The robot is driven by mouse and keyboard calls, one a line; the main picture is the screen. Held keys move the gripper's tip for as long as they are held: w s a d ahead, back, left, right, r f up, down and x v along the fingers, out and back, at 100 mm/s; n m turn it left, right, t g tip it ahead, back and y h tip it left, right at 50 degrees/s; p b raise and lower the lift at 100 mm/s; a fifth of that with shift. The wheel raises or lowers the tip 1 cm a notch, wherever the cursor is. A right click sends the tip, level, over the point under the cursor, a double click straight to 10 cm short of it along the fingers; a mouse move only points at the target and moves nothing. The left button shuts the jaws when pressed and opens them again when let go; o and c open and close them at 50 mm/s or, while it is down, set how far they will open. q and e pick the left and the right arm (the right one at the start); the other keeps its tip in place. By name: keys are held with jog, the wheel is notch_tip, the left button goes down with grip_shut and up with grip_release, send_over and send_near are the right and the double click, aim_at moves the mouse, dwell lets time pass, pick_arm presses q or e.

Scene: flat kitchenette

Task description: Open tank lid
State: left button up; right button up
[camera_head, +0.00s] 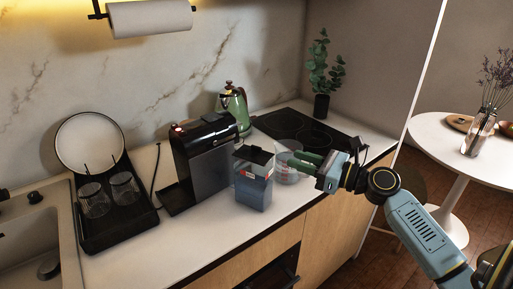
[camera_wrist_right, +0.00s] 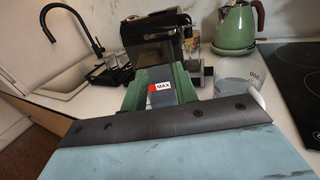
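The water tank (camera_head: 254,187) stands upright on the counter just right of the coffee machine. It is clear with blue-tinted contents and a dark lid (camera_head: 256,155) across its top. My right gripper (camera_head: 290,160) is right of the tank at about lid height, its green fingers pointing at it. In the right wrist view the fingers (camera_wrist_right: 160,82) are apart, with the tank's red and white MAX label (camera_wrist_right: 159,87) showing between them. I see no clear grip on the lid. The lid's edge is hard to make out in the wrist view. My left gripper is not in view.
The coffee machine (camera_head: 204,157) stands close left of the tank. A clear measuring jug (camera_head: 287,146) is behind my right gripper. A green kettle (camera_head: 234,108) and a black hob (camera_head: 302,128) are at the back. A dish rack (camera_head: 115,218) with glasses is at left.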

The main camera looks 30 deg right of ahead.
aim_at(261, 148)
jog(key=p+x, duration=0.1)
jog(key=x, duration=1.2)
jog(key=shift+a, duration=0.1)
grip_shut()
